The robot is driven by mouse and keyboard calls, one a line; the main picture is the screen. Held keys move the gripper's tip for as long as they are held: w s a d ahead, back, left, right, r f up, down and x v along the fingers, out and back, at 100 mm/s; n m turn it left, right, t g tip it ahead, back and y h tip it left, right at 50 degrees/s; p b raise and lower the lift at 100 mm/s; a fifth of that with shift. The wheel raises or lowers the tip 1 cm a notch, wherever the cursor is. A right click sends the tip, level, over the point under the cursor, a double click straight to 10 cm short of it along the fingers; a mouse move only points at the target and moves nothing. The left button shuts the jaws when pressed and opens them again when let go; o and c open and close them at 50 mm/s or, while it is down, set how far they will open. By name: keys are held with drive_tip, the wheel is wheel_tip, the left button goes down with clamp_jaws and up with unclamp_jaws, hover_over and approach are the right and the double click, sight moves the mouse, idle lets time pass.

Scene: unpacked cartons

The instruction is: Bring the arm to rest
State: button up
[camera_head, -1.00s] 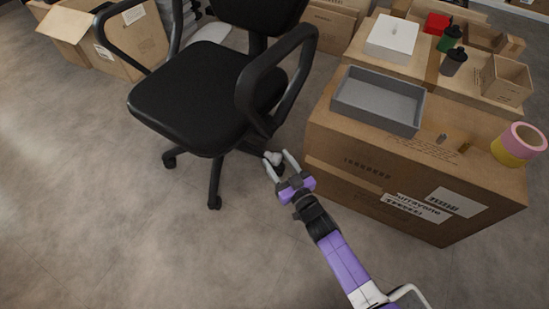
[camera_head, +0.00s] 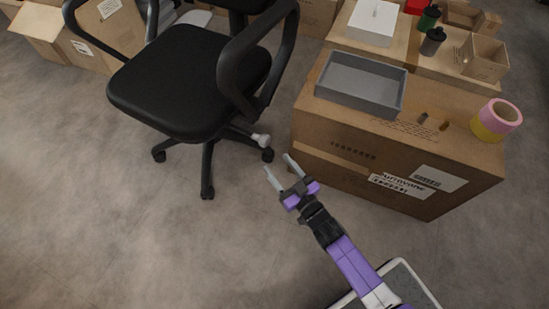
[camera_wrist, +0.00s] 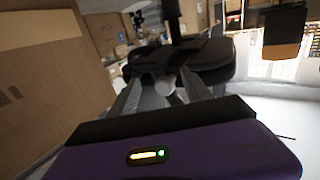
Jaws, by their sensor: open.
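My gripper (camera_head: 278,166) is open and empty, with its two pale fingers spread apart. In the head view it hangs above the grey floor, between the office chair and the large carton. My purple arm reaches up to it from the bottom right. In the wrist view the gripper's fingers (camera_wrist: 165,98) point toward the black chair (camera_wrist: 195,58), with a pale rounded knob of the chair base showing between them. The large carton's side fills the left of that view.
A black office chair (camera_head: 185,82) stands at the left. The large carton (camera_head: 340,165) at the right carries a grey tray (camera_head: 355,97) and a roll of pink and yellow tape (camera_head: 497,120). More cartons (camera_head: 85,38) stand behind. The floor (camera_head: 90,240) at front left is clear.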

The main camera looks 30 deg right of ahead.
idle(0.6)
drive_tip(key=s+a+r+g, duration=0.2)
drive_tip(key=s+r, duration=0.9)
drive_tip(key=s, duration=0.5)
drive_tip(key=s+a+r+g, duration=0.1)
drive_tip(key=s+r, duration=1.1)
drive_tip(key=s, duration=0.4)
wheel_tip(320, 180, up, 31)
drive_tip(key=p, duration=3.1)
drive_tip(key=shift+w+f+h, duration=0.2)
drive_tip(key=shift+w+h, duration=0.1)
drive_tip(key=shift+w, duration=0.1)
drive_tip(key=shift+a, duration=0.1)
